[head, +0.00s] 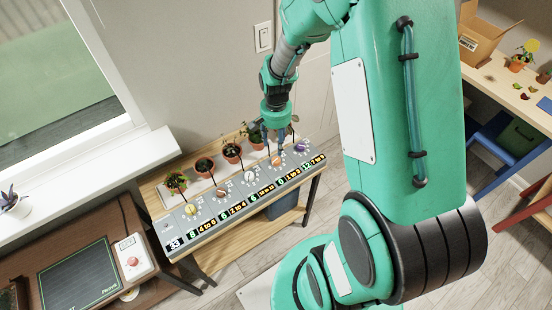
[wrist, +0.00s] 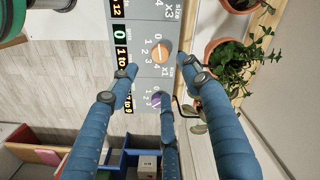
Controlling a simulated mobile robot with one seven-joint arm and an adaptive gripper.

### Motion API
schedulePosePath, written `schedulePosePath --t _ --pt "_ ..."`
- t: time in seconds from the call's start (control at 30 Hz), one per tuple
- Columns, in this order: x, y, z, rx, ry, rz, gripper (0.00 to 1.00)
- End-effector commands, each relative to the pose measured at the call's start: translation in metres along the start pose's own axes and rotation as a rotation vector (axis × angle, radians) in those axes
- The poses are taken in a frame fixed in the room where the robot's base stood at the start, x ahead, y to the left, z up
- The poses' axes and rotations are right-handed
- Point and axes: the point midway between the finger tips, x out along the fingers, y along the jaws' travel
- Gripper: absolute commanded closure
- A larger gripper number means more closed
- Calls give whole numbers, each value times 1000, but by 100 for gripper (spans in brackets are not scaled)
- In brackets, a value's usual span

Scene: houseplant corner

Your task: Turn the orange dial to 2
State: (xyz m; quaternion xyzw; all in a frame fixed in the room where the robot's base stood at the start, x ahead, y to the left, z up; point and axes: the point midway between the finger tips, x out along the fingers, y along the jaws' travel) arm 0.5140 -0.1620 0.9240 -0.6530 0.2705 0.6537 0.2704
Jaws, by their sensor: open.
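The orange dial (wrist: 160,51) sits on the grey panel between my spread fingers in the wrist view, with numbers printed around it. Its pointer setting is too small to tell. In the head view the same dial appears to be the orange knob (head: 276,161) right below my gripper (head: 274,135). My gripper (wrist: 156,78) is open and points down over the panel, its fingertips around the dial. I cannot tell whether any fingertip touches it. A purple dial (wrist: 155,100) is close by, partly beside one finger.
The panel (head: 212,211) carries several other dials, including a white one (head: 249,177) and a yellow one (head: 190,209), plus a row of displays. Several potted plants (head: 232,152) stand along the back edge. A side table holds a red button box (head: 133,262).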

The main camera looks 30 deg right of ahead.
Motion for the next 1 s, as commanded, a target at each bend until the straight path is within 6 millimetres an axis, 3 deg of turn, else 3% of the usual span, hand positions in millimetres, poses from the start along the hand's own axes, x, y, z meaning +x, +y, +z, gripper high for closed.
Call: schedulePosePath --t 0.5,0.7,1.0 --pt "83 0 0 0 0 0 52" --pt "100 0 0 0 0 0 52" --pt "104 0 0 0 1 0 52"
